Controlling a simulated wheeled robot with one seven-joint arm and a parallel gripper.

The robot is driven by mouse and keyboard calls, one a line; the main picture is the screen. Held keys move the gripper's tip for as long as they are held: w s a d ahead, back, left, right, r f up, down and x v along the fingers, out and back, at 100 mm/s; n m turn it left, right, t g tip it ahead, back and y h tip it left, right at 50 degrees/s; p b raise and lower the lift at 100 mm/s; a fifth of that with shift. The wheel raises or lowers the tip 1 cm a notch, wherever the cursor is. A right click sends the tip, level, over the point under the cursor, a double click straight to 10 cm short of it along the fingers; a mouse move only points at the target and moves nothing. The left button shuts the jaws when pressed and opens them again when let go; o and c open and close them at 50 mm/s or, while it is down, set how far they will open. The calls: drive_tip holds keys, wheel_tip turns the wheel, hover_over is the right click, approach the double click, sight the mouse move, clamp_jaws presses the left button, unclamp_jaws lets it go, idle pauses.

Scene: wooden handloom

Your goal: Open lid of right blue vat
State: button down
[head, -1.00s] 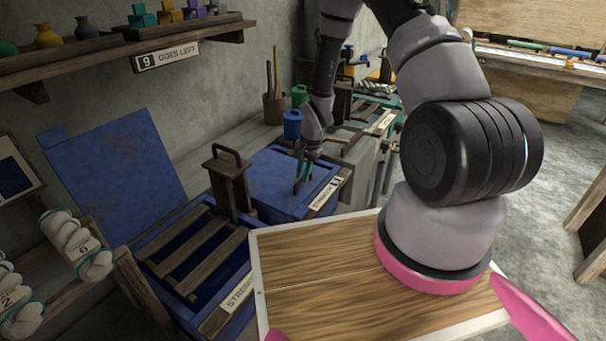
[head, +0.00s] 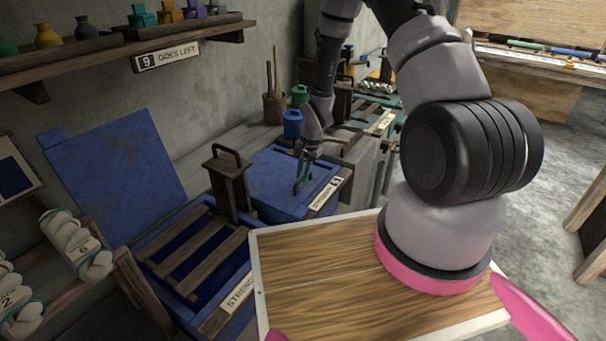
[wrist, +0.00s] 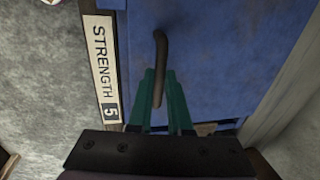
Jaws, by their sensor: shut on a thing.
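The right blue vat (head: 262,212) stands against the wall with its blue lid (head: 285,180) lying flat and closed. A label on its front edge reads STRENGTH 5 in the wrist view (wrist: 104,68). A dark curved handle (wrist: 160,58) rises from the lid. My gripper (head: 302,184) has teal fingers and is over the lid. In the wrist view my gripper (wrist: 160,92) is shut on the handle, whose lower part sits between the fingers. The wrist view shows only part of the lid (wrist: 220,55).
The left vat's blue lid (head: 115,175) stands open, with wooden slats (head: 195,245) across the vat. A wooden post with a handle (head: 229,180) stands between the vats. Small blue (head: 291,123) and green pots (head: 299,95) sit behind. A shelf (head: 120,50) overhangs at left.

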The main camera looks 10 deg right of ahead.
drive_tip(key=shift+r, duration=0.15)
idle(0.5)
drive_tip(key=w+a+r+g+h, duration=0.1)
drive_tip(key=w+a+r, duration=0.3)
drive_tip(key=r, duration=0.4)
drive_tip(key=w+a+r, duration=0.4)
drive_tip(key=r, duration=0.5)
drive_tip(key=w+a+r, duration=0.2)
drive_tip(key=w+a, duration=0.4)
drive_tip(key=w+a+r, duration=0.3)
drive_tip(key=w+a, duration=0.3)
drive_tip(key=a, duration=0.1)
drive_tip(key=shift+w+r, duration=0.25)
drive_tip(key=shift+w, duration=0.05)
drive_tip(key=shift+a, duration=0.1)
drive_tip(key=c, duration=0.8)
unclamp_jaws()
drive_tip(key=shift+c, duration=0.2)
drive_tip(key=shift+w+r, duration=0.1)
drive_tip(key=shift+r, duration=0.1)
